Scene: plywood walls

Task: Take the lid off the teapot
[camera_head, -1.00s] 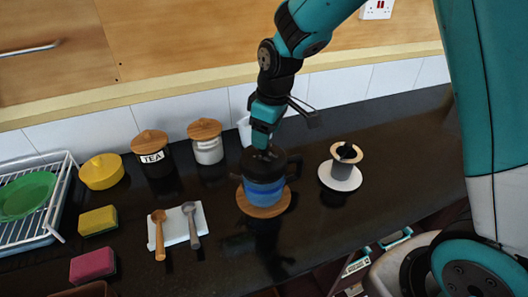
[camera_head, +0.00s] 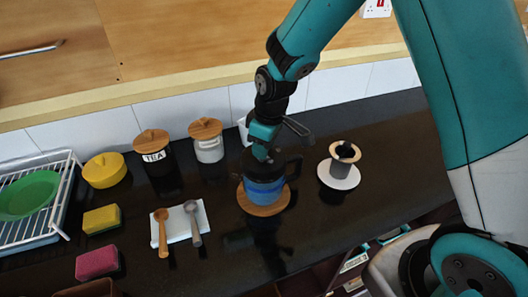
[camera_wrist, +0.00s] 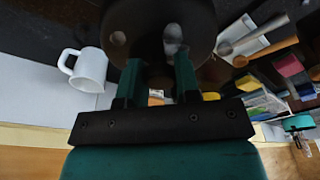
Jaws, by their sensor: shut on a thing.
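The teapot (camera_head: 265,190), blue below and dark on top, stands upright on a round wooden mat (camera_head: 247,206), its dark handle to the right. My gripper (camera_head: 263,158) points down at the top of the teapot and is shut on its dark lid. In the wrist view my two fingers (camera_wrist: 157,72) reach to the round dark lid (camera_wrist: 150,22). The exact grip on the knob is hard to see. I cannot tell any gap between lid and pot.
A dripper (camera_head: 344,152) on a white saucer stands right of the teapot. The tea jar (camera_head: 155,160), a white jar (camera_head: 208,148) and a white mug (camera_wrist: 88,68) stand behind. Wooden and grey spoons (camera_head: 161,240) lie on a white cloth at left. The counter front is clear.

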